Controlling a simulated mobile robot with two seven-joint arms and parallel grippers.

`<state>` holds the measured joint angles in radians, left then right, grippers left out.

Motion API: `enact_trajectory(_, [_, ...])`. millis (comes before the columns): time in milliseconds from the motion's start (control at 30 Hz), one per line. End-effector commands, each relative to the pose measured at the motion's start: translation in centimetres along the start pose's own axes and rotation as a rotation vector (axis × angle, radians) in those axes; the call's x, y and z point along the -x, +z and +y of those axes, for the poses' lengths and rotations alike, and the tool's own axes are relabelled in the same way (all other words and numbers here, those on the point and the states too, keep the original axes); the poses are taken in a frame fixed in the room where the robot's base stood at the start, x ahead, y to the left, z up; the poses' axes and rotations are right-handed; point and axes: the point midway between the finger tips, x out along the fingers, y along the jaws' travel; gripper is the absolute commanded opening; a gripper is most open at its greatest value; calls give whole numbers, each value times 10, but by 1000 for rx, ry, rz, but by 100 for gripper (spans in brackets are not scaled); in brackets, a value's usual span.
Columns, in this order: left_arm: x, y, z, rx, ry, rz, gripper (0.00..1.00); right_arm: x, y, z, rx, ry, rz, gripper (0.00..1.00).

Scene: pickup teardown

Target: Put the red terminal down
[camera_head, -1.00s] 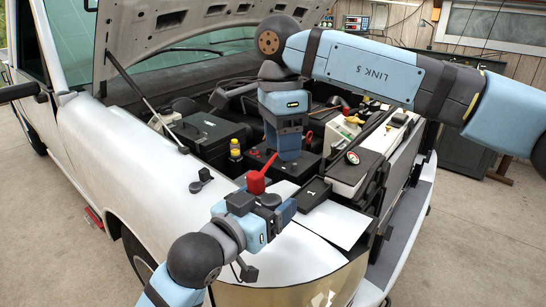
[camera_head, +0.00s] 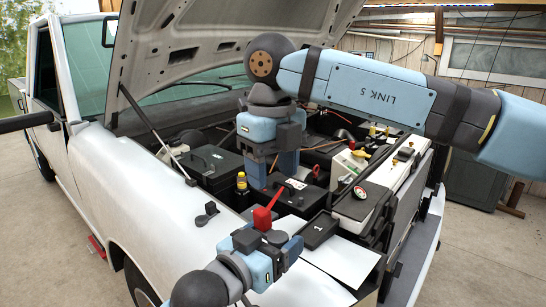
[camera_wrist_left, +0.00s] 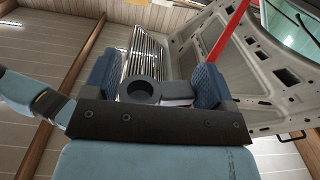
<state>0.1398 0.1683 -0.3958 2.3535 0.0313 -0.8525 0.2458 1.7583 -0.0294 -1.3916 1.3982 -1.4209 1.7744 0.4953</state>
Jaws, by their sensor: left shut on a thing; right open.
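The red terminal (camera_head: 263,218) shows as a red piece standing up at my left gripper, over the front edge of the engine bay. My left gripper (camera_head: 285,243) is shut on it. In the left wrist view, a dark grey ring-shaped clamp (camera_wrist_left: 140,91) sits between the blue fingers, and a red strip (camera_wrist_left: 229,32) rises behind at the upper right. My right gripper (camera_head: 276,168) is open and points down over the black battery (camera_head: 298,199); its fingertips are partly hidden.
A small black tray (camera_head: 319,231) lies just right of my left gripper, beside a white sheet (camera_head: 345,258). A yellow-capped bottle (camera_head: 241,182) and a black box (camera_head: 211,165) stand in the engine bay. The raised hood (camera_head: 220,50) is above.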

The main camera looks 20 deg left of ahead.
Motion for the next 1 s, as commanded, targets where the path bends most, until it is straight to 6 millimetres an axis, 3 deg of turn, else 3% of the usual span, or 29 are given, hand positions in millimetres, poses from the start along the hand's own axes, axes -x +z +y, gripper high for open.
enact_trajectory(300, [2, -5, 3, -1, 7, 14, 31, -62, 0, 0, 1, 2, 3, 55])
enact_trajectory(500, [2, -6, 3, -2, 6, 15, 31, -89, -1, 0, 2, 1, 3, 55])
enact_trajectory(933, [2, -8, 2, -2, 6, 19, 31, -102, -1, 0, 3, 0, 7, 55])
enact_trajectory(1000, [2, -8, 2, -2, 6, 20, 31, -103, -1, 0, 3, 0, 8, 43])
